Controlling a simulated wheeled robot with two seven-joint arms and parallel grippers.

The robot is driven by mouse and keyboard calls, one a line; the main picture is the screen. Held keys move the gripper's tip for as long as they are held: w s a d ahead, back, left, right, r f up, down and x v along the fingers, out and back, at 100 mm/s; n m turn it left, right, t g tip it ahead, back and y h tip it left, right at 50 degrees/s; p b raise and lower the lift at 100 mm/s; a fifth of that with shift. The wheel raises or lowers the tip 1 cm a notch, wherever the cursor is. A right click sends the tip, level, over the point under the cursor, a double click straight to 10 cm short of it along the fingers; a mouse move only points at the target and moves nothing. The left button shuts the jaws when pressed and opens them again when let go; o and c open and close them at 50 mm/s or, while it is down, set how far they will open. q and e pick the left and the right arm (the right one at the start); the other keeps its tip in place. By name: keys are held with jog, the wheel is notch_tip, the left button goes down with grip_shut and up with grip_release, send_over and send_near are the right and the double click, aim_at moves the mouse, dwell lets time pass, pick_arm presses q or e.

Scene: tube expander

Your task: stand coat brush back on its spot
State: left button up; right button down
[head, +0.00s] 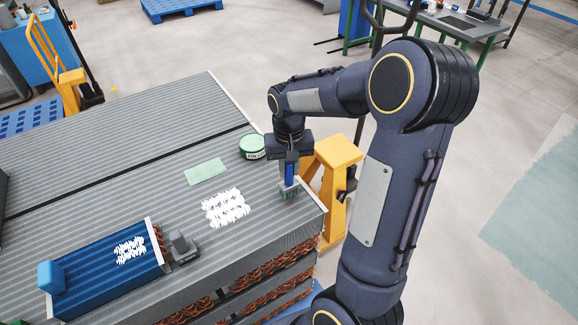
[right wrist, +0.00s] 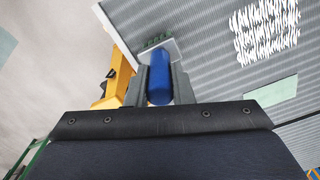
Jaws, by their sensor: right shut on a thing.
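My right gripper (head: 290,163) is shut on the coat brush (head: 289,184), with its fingers around the blue handle (right wrist: 160,75). The brush is upright, handle up, with a pale base and green bristles low over the grey ribbed top (head: 95,180) near its right corner. I cannot tell whether the bristles touch the surface. The right wrist view shows the bristles (right wrist: 157,40) beyond the handle. A flat pale green rectangle (head: 206,171) lies on the ribbed top, left of the brush. My left gripper is not in view.
A green-lidded tin (head: 252,147) stands behind and left of the brush. White streaks (head: 226,207) mark the ribbed top to its left. A blue ribbed unit (head: 108,270) and a grey tool (head: 183,247) lie front left. A yellow stand (head: 333,180) is beyond the right edge.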

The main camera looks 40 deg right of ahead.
jog(key=shift+f+b, duration=0.65)
jog(key=shift+f, duration=0.25)
jog(key=c, duration=1.2)
grip_release()
jog(key=shift+r, duration=0.1)
notch_tip(320, 180, up, 6)
jog(key=p, duration=0.5)
jog(key=shift+r+p, duration=0.6)
jog(key=shift+r, duration=0.35)
